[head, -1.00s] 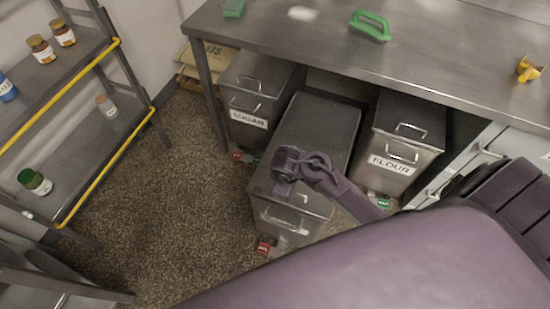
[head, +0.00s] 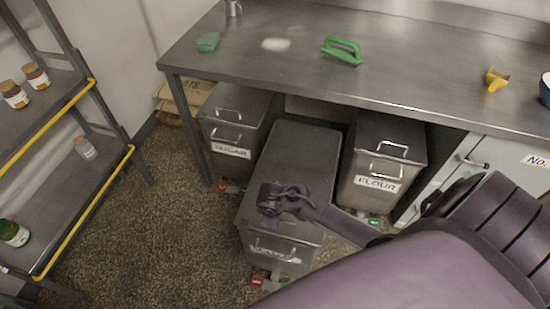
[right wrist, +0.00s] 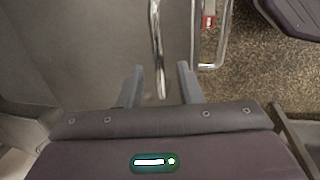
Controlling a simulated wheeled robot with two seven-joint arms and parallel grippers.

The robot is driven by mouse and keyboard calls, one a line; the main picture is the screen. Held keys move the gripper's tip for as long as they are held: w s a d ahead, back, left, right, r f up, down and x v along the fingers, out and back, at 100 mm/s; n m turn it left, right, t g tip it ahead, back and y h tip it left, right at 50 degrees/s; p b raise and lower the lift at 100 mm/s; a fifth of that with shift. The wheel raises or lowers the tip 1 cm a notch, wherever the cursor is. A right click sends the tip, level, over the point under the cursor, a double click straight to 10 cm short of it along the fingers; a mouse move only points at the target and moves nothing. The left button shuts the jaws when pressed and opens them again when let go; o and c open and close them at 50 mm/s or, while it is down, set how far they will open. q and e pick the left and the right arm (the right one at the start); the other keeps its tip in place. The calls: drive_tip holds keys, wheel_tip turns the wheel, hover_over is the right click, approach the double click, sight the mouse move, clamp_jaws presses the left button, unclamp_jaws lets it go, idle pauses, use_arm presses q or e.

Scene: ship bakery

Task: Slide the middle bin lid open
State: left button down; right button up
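The middle bin (head: 253,238) is grey metal and sticks out further forward than its neighbours. Its flat lid (head: 300,150) covers the top; its front label is partly hidden by my arm. My right gripper (head: 272,205) is over the front end of the lid. In the right wrist view, my right gripper (right wrist: 160,85) is open, with the lid's bar handle (right wrist: 156,40) between its two fingers and gaps on both sides. The lid (right wrist: 80,50) fills the left there, and the bin's front handle (right wrist: 222,45) is to the right. My left gripper is not in view.
The SUGAR bin (head: 232,128) stands left and the FLOUR bin (head: 382,160) right, both under the steel table (head: 300,75). A shelf rack (head: 75,195) with jars stands at the left. Speckled floor (head: 165,220) is free between rack and bins.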

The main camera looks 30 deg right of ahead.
sight(292, 169)
clamp_jaws()
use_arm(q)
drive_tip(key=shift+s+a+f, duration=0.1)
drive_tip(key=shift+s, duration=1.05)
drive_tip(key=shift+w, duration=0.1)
use_arm(e)
drive_tip(key=shift+w+d, duration=0.1)
drive_tip(key=shift+w, duration=0.05)
